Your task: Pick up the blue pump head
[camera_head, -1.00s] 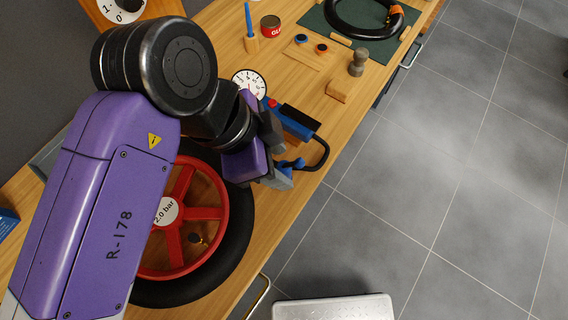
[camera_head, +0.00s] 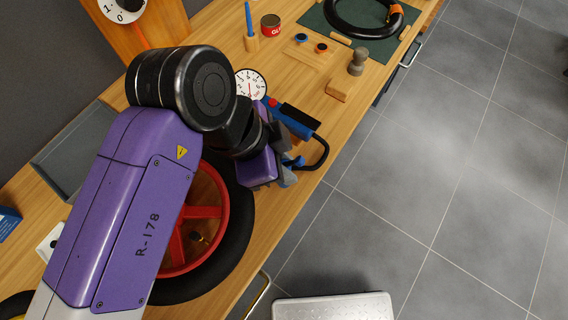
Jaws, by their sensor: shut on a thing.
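The blue pump head (camera_head: 297,162) is at the end of a black hose (camera_head: 325,152), near the front edge of the bench. My gripper (camera_head: 288,168) is shut on it; the jaws hide part of the head. Whether the head is clear of the bench, I cannot tell. The hose loops right and back to the blue pump body (camera_head: 290,123), which has a black handle (camera_head: 300,113) and a round white gauge (camera_head: 251,85).
A red-spoked wheel with a black tyre (camera_head: 238,235) lies under my arm. A wooden block (camera_head: 338,90), a grey peg-shaped piece (camera_head: 357,62) and a red can (camera_head: 270,25) stand further back. A grey tray (camera_head: 70,150) is at left. Open floor lies right of the bench.

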